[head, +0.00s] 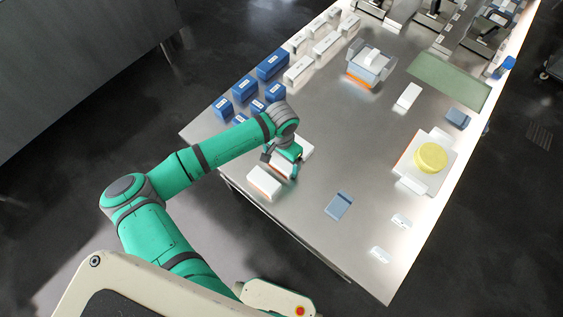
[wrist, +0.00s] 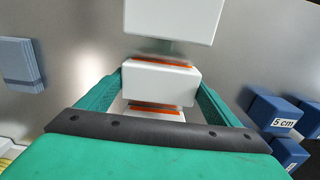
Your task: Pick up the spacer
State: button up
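The task's spacer is not marked by name; white blocks and blue blocks could both fit it. In the wrist view a white block (wrist: 160,83) with orange strips along two sides lies between the two green fingers of my gripper (wrist: 160,80). The fingers flank its ends closely; I cannot tell whether they press on it. A second white block (wrist: 175,18) lies beyond. In the head view my gripper (head: 283,160) is low over the bench near its left edge. A white block (head: 264,184) with an orange edge is just in front, and another (head: 302,144) is partly hidden behind.
Blue blocks (head: 272,65), some labelled "5 cm" in the wrist view (wrist: 273,113), stand behind. A yellow cheese (head: 431,157) sits on a white board (head: 411,185) farther right.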

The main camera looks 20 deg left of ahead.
jog(key=shift+r, duration=0.2)
jog(key=shift+r, duration=0.2)
notch_tip(320, 180, up, 2)
jog(key=s+a+r, duration=0.8)
jog(key=s+r, duration=0.2)
jog(key=s, duration=0.1)
jog(key=shift+s+r, duration=0.15)
jog(key=shift+s, duration=0.1)
jog(key=shift+s+a, duration=0.1)
jog(key=shift+a, duration=0.1)
